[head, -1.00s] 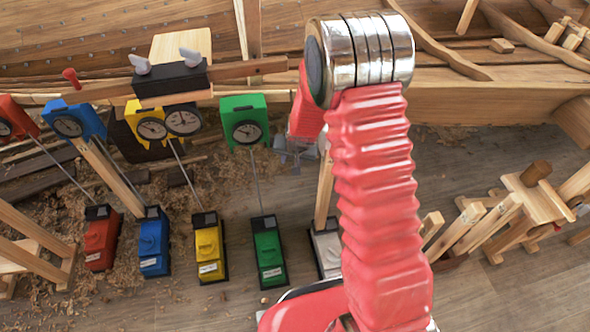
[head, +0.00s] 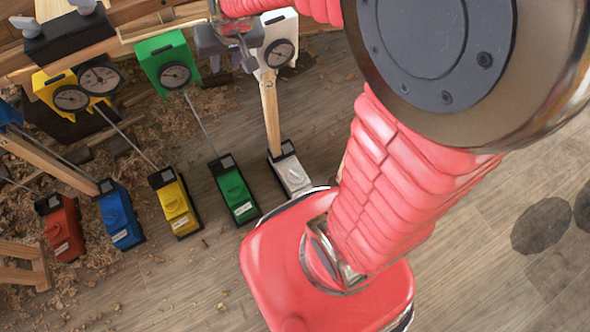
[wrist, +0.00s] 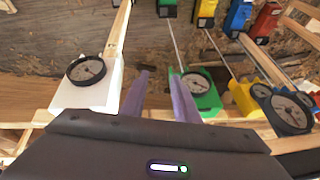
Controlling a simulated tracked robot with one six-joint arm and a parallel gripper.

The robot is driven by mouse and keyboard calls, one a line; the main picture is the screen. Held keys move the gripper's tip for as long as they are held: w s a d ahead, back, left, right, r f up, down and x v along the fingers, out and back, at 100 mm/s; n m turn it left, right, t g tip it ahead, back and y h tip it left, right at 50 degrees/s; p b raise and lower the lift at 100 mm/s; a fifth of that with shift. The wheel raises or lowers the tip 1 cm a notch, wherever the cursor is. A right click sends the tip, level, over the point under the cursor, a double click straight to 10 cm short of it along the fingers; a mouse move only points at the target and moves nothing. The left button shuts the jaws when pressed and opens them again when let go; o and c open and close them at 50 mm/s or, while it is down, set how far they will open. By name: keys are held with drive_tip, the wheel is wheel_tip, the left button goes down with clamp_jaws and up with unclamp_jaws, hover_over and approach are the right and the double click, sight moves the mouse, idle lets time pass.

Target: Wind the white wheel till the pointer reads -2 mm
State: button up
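A white gauge box (head: 263,30) hangs on the plank in the head view; it also shows at left in the wrist view (wrist: 72,98). Its round dial (head: 280,53) faces me, but the pointer and its marks are too small to read. A wooden strut runs from it down to the white floor unit (head: 291,174), whose lower part is partly hidden by my arm; I cannot make out a wheel on it clearly. My gripper (wrist: 159,76) is open and empty, its two fingers apart, between the white and green boxes and touching neither, as far as I can tell.
A green gauge box (head: 160,52) stands left of my gripper, with a rod to its green floor unit (head: 234,190). Yellow (head: 175,205), blue (head: 120,215) and red (head: 60,228) floor units stand further left.

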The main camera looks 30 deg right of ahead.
drive_tip(key=s+d+r+n, duration=0.1)
drive_tip(key=s+r, duration=0.4)
drive_tip(key=s, duration=0.5)
drive_tip(key=s+d+r+n, duration=0.1)
drive_tip(key=s+r, duration=0.3)
drive_tip(key=s, duration=0.6)
drive_tip(key=shift+r+h, duration=0.35)
drive_tip(key=shift+h, duration=0.05)
drive_tip(key=shift+s, duration=0.15)
